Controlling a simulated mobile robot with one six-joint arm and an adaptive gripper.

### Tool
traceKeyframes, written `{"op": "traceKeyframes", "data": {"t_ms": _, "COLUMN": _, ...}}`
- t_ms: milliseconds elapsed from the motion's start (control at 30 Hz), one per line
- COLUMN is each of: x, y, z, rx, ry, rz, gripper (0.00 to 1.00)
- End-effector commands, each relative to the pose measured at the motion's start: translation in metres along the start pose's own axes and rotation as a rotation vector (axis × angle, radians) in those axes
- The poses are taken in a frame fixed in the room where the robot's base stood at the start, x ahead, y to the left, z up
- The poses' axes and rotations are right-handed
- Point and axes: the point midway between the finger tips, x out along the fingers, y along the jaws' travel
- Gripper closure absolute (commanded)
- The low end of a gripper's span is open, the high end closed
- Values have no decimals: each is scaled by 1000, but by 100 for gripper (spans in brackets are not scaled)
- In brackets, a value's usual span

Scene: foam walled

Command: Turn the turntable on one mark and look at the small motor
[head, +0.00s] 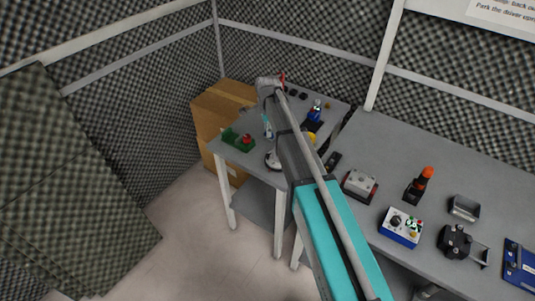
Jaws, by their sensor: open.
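My arm (318,205) reaches from the bottom edge up and left across the tables, ending over the far table. I cannot make out gripper fingers at its far end, so whether it touches anything is hidden. A round, pale-and-dark item (272,160) stands at the near edge of the far table, partly covered by the arm. It may be the turntable, but it is too small to be sure. I cannot pick out the small motor for certain among the small items.
The right table (385,150) holds a grey-and-red box (359,185), an orange-topped black device (419,185), a blue-and-white control box (401,226) and a black round fixture (454,242). A cardboard box (212,115) stands behind; floor at left is clear.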

Motion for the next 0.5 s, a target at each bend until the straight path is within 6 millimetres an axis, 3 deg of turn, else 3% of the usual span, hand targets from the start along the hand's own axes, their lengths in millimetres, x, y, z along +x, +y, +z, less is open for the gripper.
{"op": "traceKeyframes", "data": {"t_ms": 500, "x": 26, "y": 0, "z": 0, "rx": -1, "ry": 0, "rz": 0, "gripper": 38}}
